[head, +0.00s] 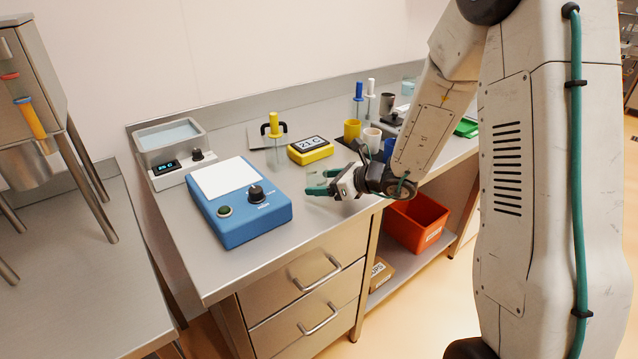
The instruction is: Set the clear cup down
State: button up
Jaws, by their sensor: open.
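My gripper (320,182) has teal fingers and is open above the steel bench (325,222), right of the blue device. A faint see-through shape (276,156) shows below a yellow-handled tool (273,126) behind the blue device, apart from my gripper. A yellow cup (352,131) and a white cup (372,138) stand behind my wrist. A blue cup (389,150) is partly hidden by my arm.
A blue device (240,215) with a white top plate and black knob stands at the front left. Behind it is a water bath (170,140). A yellow display block (310,151) reads about 21 C. An orange bin (416,222) sits on the lower shelf. Bare bench lies around my gripper.

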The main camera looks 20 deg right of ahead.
jog(key=v, duration=1)
jog(key=shift+s+d, duration=0.1)
jog(key=shift+s, duration=0.05)
jog(key=s+a+r+n+g, duration=0.4)
jog(key=s+a+n, duration=0.2)
jog(key=s+n, duration=0.2)
jog(key=s+a+r+n+g, duration=0.4)
jog(key=s+a+r+n, duration=0.15)
jog(key=s+n, duration=0.2)
jog(key=s+d+r+n+h, duration=0.1)
jog(key=s+d+n+h, duration=0.2)
jog(key=s+n, duration=0.3)
jog(key=s+d+r+n+h, duration=0.1)
jog(key=s+d+n+h, duration=0.3)
jog(key=s, duration=0.4)
jog(key=shift+d+r+n+g+h, duration=0.2)
jog(key=shift+r+n+g+h, duration=0.15)
jog(key=shift+n+h, duration=0.7)
